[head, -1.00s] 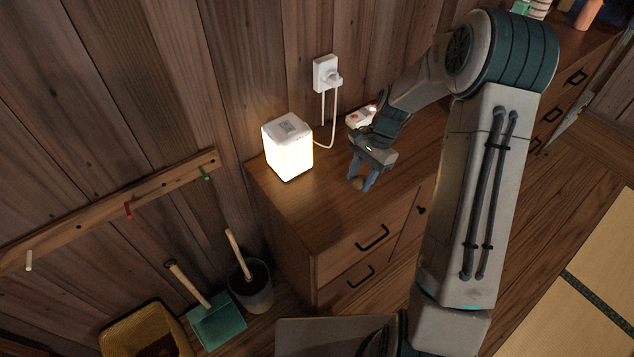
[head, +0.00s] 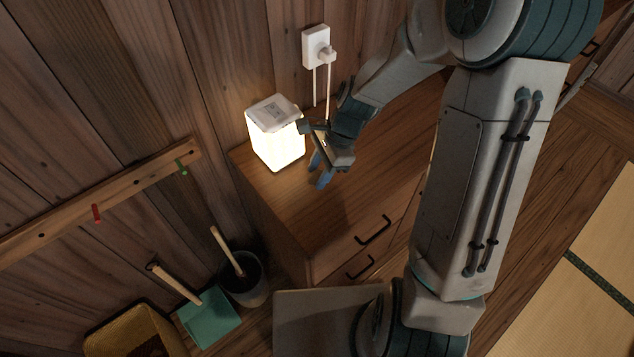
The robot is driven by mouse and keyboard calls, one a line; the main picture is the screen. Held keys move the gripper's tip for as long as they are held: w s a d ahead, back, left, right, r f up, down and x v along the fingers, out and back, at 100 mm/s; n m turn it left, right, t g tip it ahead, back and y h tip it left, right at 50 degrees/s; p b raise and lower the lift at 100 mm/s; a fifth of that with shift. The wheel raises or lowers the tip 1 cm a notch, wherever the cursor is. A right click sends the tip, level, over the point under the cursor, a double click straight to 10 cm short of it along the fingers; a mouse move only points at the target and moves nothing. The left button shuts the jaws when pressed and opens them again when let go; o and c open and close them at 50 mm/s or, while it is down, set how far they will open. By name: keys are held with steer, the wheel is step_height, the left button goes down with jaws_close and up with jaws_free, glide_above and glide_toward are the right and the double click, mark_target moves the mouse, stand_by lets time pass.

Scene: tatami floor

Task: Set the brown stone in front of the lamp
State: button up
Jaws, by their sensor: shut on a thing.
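The lamp (head: 275,142) is a glowing white box standing at the left end of the wooden cabinet top (head: 390,135). My gripper (head: 319,172) is just right of the lamp, low over the cabinet top, with its blue fingers pointing down. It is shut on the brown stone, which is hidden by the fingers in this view. I cannot tell whether the stone touches the wood.
A white wall socket (head: 318,44) with a plug and cord is behind my gripper. Bare cabinet top lies in front of the lamp, toward the drawers. A bucket (head: 243,280), a teal dustpan (head: 208,317) and a yellow basket (head: 130,335) stand below left.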

mark_target(318, 192)
steer(key=shift+s+a+f, duration=0.15)
steer(key=shift+s+f, duration=0.15)
steer(key=shift+f, duration=0.3)
steer(key=shift+w+f, duration=0.1)
steer(key=shift+f, duration=1.5)
steer(key=shift+b, duration=0.3)
steer(key=shift+f, duration=0.2)
steer(key=o, duration=1)
steer(key=shift+o, duration=0.2)
steer(key=shift+r, duration=0.2)
